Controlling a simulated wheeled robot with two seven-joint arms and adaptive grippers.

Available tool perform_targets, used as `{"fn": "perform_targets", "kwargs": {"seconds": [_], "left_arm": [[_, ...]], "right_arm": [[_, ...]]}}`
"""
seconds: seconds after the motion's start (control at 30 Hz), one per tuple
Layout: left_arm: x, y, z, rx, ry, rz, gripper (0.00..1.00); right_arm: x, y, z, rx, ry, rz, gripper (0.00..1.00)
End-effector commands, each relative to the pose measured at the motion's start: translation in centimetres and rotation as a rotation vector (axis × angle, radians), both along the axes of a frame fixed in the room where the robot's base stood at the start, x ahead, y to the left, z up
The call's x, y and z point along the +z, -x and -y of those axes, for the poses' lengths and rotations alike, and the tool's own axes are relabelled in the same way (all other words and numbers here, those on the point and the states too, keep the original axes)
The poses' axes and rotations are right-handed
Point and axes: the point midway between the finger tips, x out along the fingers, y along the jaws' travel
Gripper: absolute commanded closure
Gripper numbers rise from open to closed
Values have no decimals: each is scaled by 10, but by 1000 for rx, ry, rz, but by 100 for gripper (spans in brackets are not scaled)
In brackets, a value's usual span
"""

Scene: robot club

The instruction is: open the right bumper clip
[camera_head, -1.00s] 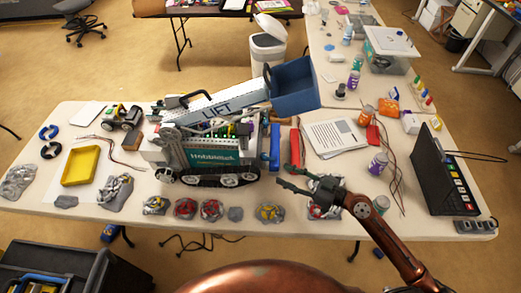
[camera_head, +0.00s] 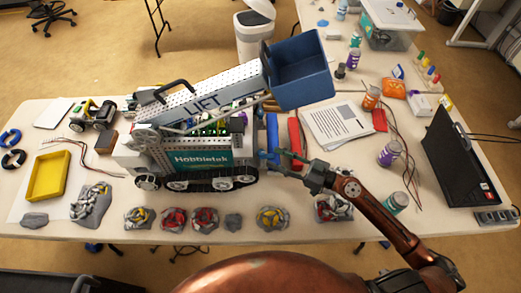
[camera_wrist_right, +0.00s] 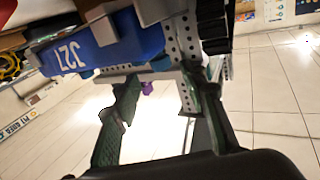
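The robot model (camera_head: 195,150) with the LIFT arm stands on the table, and its upright blue bumper (camera_head: 272,133) is at its right end. My right gripper (camera_head: 272,157) reaches in from the right, at the bumper's near end. In the right wrist view the gripper (camera_wrist_right: 160,115) is open, its two dark green fingers spread. A perforated grey bracket (camera_wrist_right: 185,92) shows beside the right-hand finger. I cannot tell which part is the clip, or whether a finger touches it. My left gripper is out of view.
A red bar (camera_head: 295,140) stands close right of the bumper. Several rock-like lumps line the front edge, including one (camera_head: 335,208) below my right arm. A yellow tray (camera_head: 47,178) is at left.

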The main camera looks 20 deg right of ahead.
Motion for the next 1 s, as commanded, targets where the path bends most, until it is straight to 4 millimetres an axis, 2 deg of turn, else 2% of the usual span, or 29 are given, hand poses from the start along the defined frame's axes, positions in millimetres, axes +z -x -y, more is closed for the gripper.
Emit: {"fn": "perform_targets", "kwargs": {"seconds": [0.1,0.4,0.8,1.0], "left_arm": [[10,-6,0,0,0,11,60],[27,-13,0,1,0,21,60],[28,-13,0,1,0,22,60],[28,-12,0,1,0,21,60]], "right_arm": [[7,-13,-14,4,2,6,61],[5,-40,-43,0,1,4,61],[1,-44,-47,-2,2,1,61],[1,-44,-47,-2,1,1,75]]}}
